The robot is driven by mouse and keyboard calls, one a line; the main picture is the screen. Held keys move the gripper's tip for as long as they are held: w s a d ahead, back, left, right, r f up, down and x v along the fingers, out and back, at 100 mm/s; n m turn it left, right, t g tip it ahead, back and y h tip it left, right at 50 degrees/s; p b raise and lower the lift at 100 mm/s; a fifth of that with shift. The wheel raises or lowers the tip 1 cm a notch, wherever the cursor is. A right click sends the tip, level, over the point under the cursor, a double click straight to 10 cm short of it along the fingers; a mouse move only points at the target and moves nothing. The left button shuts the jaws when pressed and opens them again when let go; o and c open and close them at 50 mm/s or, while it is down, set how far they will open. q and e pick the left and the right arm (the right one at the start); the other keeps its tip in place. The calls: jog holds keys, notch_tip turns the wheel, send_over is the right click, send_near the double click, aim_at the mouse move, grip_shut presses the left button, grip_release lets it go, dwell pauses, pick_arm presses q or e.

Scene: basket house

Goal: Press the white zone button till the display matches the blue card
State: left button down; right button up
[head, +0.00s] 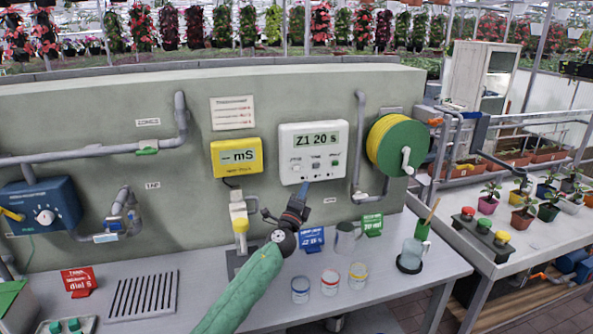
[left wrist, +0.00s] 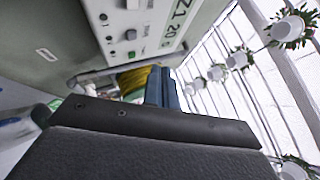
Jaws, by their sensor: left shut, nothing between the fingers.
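The white controller box (head: 313,151) hangs on the grey-green wall, and its display (head: 317,139) reads "Z1 20 s". Below the display sit a pale button at left (head: 297,167), a dark one in the middle and a green one at right. The blue card (head: 311,239) stands on the bench; its text is too small to read surely, but ends in "s". My left gripper (head: 298,200) is shut and empty, just below the box and apart from the buttons. In the left wrist view its blue fingers (left wrist: 161,88) point towards the tilted box (left wrist: 145,25). My right gripper is out of view.
A yellow meter (head: 236,157) hangs left of the box, and a yellow-green hose reel (head: 398,145) at right. A green card (head: 371,225), a jug (head: 411,252) and several small jars stand on the bench. A red card (head: 78,281) stands far left.

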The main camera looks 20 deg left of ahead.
aim_at(296, 168)
pick_arm(q)
jog(key=shift+w+r+m, duration=0.25)
jog(key=shift+m, duration=0.15)
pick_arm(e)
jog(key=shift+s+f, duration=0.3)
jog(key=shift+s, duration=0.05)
pick_arm(q)
jog(key=shift+w, duration=0.1)
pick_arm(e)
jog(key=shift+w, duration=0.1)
